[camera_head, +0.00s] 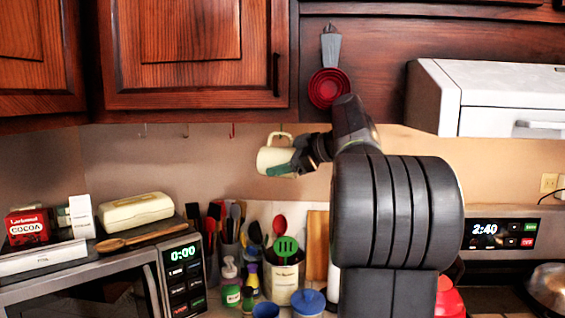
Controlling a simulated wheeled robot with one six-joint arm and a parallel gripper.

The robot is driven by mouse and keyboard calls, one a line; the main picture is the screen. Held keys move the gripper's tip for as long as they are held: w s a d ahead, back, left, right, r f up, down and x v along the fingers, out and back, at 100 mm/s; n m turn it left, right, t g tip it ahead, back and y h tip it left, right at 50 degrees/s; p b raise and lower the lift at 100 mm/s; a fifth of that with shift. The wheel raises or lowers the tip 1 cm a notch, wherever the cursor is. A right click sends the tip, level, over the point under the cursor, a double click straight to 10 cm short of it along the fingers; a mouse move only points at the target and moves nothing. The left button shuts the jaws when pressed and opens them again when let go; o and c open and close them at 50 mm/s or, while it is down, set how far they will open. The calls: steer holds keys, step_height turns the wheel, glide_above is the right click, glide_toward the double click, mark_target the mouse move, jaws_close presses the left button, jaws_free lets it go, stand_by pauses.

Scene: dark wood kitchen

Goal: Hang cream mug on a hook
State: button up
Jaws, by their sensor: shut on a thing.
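The cream mug (272,157) is held in the air just below the upper cabinet's bottom edge. It lies tipped on its side, with its handle (280,136) pointing up. My gripper (289,164) reaches in from the right and is shut on the mug; a green finger shows across the mug's lower side. Small hooks hang under the cabinet: a red one (232,130) and grey ones (185,131) to the left of the mug. The mug's handle is close under the cabinet edge; I cannot tell whether it touches a hook there.
A microwave (155,275) with boxes, a cream case (136,210) and a wooden spoon on top stands at the left. Utensil holders (281,282) and bottles stand below the mug. Red measuring cups (327,88) hang above my arm. A white range hood (490,100) is at the right.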

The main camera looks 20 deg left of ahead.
stand_by(0.4)
steer(key=o, duration=1.3)
steer(key=shift+c, duration=0.2)
steer(key=shift+d, duration=0.15)
steer(key=b+v, duration=0.1)
steer(key=v, duration=0.6)
steer(key=shift+d+b, duration=0.15)
steer(key=shift+b, duration=0.2)
